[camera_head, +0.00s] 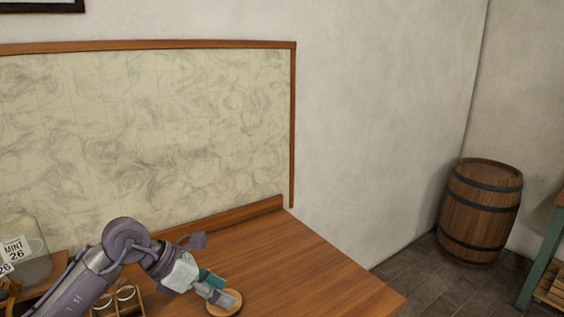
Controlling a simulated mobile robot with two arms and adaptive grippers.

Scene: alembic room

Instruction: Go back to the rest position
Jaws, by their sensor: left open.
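My left arm comes in from the lower left over the wooden table (300,270). My left gripper (212,288) is open and points down and to the right, low over the table. Its tip overlaps a round, light wooden disc (234,302) in the picture. Whether it touches the disc, I cannot tell. My right gripper is out of view.
A glass jar (37,262) labelled MINT 26 stands at the far left. A wooden holder with small round glass vessels (126,293) is close beside my arm. A board (150,130) backs the table. The table's right part is bare. A barrel (481,210) stands at right.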

